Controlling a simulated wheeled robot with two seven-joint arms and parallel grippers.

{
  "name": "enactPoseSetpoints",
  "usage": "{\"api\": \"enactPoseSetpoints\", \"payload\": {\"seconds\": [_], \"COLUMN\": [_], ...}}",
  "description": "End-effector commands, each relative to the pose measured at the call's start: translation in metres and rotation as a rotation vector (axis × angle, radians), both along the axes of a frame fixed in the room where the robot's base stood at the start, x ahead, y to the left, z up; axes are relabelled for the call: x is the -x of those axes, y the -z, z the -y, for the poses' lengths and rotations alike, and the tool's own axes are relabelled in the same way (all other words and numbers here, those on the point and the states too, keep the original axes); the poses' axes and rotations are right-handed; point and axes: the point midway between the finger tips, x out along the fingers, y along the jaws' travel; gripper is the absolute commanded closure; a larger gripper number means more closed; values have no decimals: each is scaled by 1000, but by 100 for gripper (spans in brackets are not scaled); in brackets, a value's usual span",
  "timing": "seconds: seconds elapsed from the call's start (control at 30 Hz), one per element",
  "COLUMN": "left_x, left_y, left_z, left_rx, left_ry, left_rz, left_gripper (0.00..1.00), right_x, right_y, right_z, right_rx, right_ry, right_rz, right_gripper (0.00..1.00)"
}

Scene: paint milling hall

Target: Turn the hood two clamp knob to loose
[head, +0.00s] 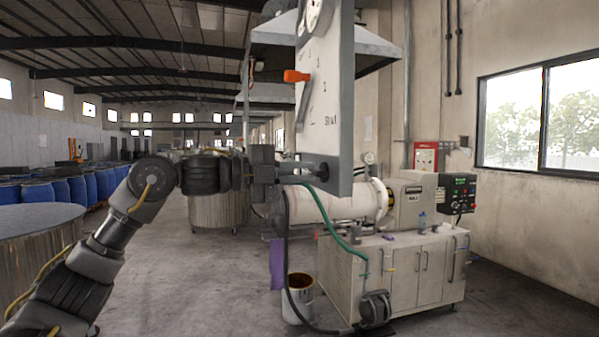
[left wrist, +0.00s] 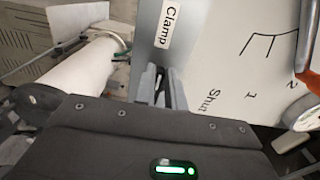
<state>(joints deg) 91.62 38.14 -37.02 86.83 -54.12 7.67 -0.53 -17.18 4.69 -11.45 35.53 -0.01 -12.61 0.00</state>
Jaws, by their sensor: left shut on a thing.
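A grey upright panel (head: 342,110) hangs in front of me at the top middle of the head view. Its edge carries a "Clamp" label (left wrist: 167,27) in the left wrist view. My left gripper (head: 308,170) is at the panel's lower part, shut on the dark clamp knob (head: 323,171). In the left wrist view the fingers (left wrist: 161,88) close just below the label, and they mostly hide the knob. I cannot tell which way the knob points. My right gripper is not in view.
An orange lever (head: 296,76) and a round gauge (head: 314,14) sit higher on the same panel. Behind stands a white mill cylinder (head: 335,204) on a cabinet (head: 400,268). A bucket (head: 298,298) and green hose (head: 335,231) are below.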

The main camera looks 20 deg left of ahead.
Motion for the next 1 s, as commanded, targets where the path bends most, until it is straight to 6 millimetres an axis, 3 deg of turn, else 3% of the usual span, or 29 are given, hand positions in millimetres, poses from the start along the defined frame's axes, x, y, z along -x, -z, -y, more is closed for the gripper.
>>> {"api": "enactPoseSetpoints", "payload": {"seconds": [0.33, 0.37, 0.5, 0.83, 1.0], "left_x": [0, 0, 0, 2, 14], "left_y": [2, 2, 1, 1, 4], "left_z": [0, 0, 0, -3, -23], "left_rx": [0, 0, 0, 1, 1], "left_ry": [1, 1, 1, 0, -3], "left_rz": [-5, -5, -4, -1, 1], "left_gripper": [100, 84, 66, 66, 66], "right_x": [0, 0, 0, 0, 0], "right_y": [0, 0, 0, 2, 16], "right_z": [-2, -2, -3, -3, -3], "right_rx": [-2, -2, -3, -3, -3], "right_ry": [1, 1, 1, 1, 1], "right_rz": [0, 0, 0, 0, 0], "right_gripper": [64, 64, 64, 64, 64]}}
